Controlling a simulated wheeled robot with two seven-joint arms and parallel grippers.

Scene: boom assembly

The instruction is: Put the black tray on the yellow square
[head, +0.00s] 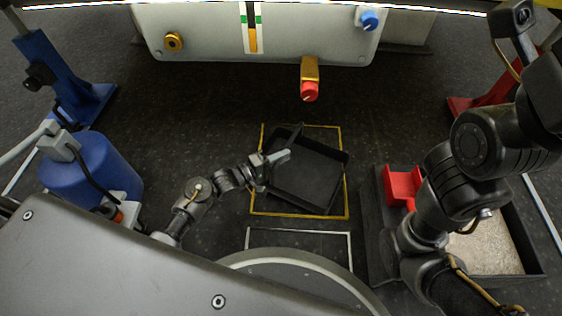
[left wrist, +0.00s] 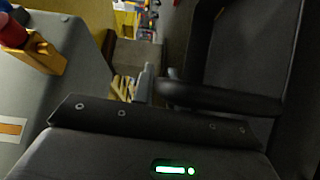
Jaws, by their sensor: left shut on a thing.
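The black tray (head: 310,178) is over the area inside the yellow square outline (head: 299,216) on the dark floor. It is turned a little relative to the outline; its right corner is at the right-hand line and its top corner near the far line. I cannot tell whether it rests flat on the floor. My left gripper (head: 277,160) is shut on the tray's left wall. In the left wrist view, the tray (left wrist: 245,45) fills the upper right, and its rim (left wrist: 220,100) lies at the jaws. My right arm shows at the right, but I cannot make out its gripper.
A white-outlined rectangle (head: 300,231) lies nearer me. A grey console (head: 210,35) with a red knob (head: 309,91) stands beyond the square. A blue drum (head: 85,175) stands at the left.

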